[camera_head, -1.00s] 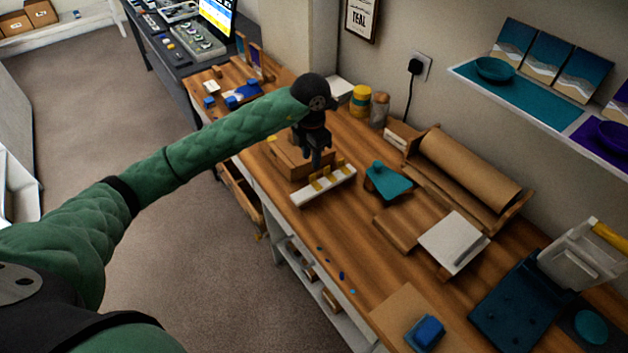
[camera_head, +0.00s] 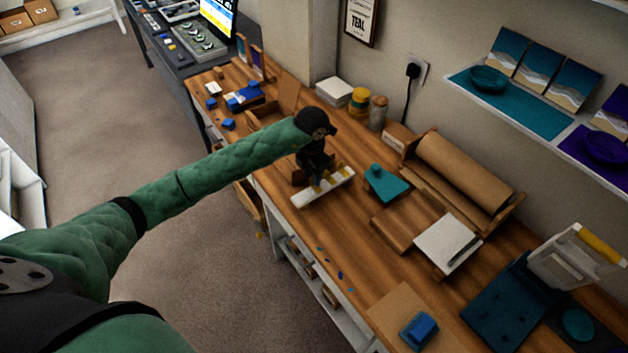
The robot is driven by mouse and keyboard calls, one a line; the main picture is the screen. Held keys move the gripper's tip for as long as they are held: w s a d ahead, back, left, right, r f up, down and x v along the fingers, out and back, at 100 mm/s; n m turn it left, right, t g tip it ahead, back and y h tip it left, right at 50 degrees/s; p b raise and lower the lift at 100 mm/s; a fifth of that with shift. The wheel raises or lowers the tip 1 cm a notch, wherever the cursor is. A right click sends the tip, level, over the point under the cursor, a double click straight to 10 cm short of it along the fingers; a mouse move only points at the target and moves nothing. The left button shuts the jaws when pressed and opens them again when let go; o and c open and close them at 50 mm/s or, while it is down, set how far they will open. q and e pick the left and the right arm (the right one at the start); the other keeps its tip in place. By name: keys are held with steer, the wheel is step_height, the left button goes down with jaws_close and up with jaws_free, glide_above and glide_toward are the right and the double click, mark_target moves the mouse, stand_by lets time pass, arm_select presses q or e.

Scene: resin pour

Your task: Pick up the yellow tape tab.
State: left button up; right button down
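The white strip (camera_head: 305,199) lies on the wooden workbench, close to its front edge. Small yellow tape tabs (camera_head: 338,176) sit along the strip's back edge. They are tiny here, and my gripper hides some of them. My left gripper (camera_head: 317,181) points down over the middle of the strip, its fingertips at or just above the tabs. I cannot tell whether it touches a tab, or whether its fingers are open or shut. My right gripper is not in view.
A teal flat piece with a knob (camera_head: 388,186) lies right of the strip. A brown paper roll (camera_head: 463,178) and yellow and brown jars (camera_head: 360,101) stand behind. Small coloured bits lie near the front edge. Bench between strip and blue block (camera_head: 419,331) is mostly clear.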

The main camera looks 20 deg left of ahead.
arm_select(q)
steer(key=shift+f, duration=0.1)
jaws_close()
stand_by(0.4)
